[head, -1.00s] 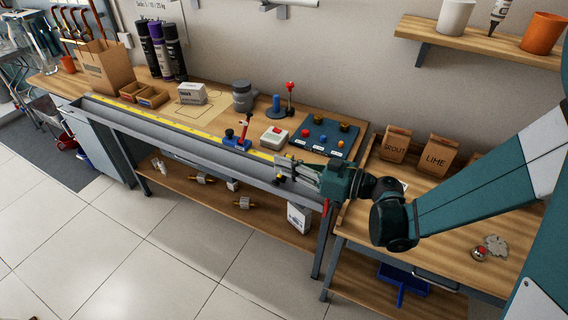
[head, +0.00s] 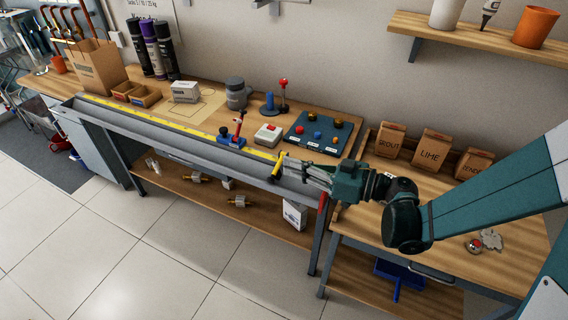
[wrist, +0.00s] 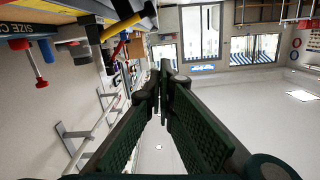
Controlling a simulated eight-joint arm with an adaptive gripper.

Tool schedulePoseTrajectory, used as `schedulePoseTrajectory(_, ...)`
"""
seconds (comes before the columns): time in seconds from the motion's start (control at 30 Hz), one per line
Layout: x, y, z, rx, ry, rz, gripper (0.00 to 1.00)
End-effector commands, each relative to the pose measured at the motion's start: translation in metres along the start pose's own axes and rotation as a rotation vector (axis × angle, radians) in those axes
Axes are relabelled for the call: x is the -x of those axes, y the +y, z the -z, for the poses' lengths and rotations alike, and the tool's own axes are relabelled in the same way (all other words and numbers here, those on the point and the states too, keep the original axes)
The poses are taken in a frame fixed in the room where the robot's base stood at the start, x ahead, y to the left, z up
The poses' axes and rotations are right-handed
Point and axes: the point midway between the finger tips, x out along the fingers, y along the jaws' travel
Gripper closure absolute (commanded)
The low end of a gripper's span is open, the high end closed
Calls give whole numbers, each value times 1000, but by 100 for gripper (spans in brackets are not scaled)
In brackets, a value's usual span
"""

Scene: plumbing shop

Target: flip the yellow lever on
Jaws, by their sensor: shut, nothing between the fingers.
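The yellow lever (head: 277,167) sits at the front edge of the workbench, slanting down, just left of my fingertips in the head view. In the wrist view the yellow lever (wrist: 120,27) shows at the upper left beside a dark mount, to the left of my fingers. My gripper (head: 285,162) reaches left along the bench's front edge. Its fingers (wrist: 165,70) are shut with nothing between them. In the wrist view they look apart from the lever; in the head view I cannot tell whether they touch it.
A blue panel (head: 299,145) with coloured knobs, a red-buttoned box (head: 269,130) and a blue vise-like tool (head: 232,140) stand on the bench. Paper bags (head: 430,149) stand at right. A lower shelf (head: 210,205) holds brass fittings. Open floor lies in front.

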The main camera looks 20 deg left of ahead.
Motion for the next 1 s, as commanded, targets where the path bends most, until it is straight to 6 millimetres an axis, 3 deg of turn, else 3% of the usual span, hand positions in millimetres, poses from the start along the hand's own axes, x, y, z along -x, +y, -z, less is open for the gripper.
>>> schedulePoseTrajectory(0.4,44,-2,-1,0,0,-2,100)
schedulePoseTrajectory(1.0,51,-3,-1,1,0,0,100)
